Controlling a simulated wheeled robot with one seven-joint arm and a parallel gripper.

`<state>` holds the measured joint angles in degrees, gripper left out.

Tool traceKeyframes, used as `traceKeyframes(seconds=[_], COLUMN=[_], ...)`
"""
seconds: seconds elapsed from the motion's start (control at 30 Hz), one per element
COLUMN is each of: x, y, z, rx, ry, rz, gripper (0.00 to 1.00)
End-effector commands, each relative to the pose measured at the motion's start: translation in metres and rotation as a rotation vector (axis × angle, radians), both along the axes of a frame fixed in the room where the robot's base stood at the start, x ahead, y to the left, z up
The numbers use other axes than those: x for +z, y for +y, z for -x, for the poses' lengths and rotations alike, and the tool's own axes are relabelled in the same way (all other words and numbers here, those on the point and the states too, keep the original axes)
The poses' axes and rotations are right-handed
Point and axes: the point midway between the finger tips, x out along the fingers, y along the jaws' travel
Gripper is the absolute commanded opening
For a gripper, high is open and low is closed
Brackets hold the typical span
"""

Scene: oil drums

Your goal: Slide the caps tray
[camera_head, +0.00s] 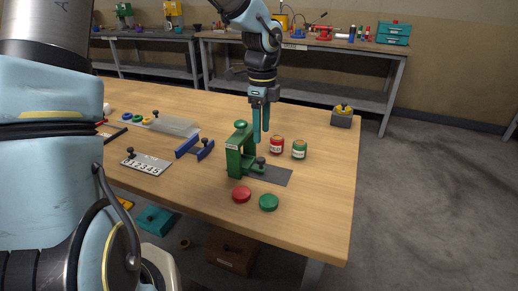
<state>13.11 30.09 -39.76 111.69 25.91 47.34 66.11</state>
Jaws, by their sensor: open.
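The green press (240,150) stands on a dark plate (270,175). A red can (277,146) and a green can (299,149) are to its right; red (241,194) and green (268,202) lids lie in front.

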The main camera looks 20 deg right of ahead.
Motion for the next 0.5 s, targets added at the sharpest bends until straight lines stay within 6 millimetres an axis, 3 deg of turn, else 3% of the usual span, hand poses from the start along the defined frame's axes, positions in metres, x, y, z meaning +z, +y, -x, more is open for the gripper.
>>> traceKeyframes(seconds=[0.3, 0.5], x=[-0.059, -0.081], y=[0.001, 0.001], z=[0.002, 0.001], rx=[0.001, 0.001], ry=[0.004, 0.001], rz=[-0.003, -0.001], gripper=[0.61, 0.61])
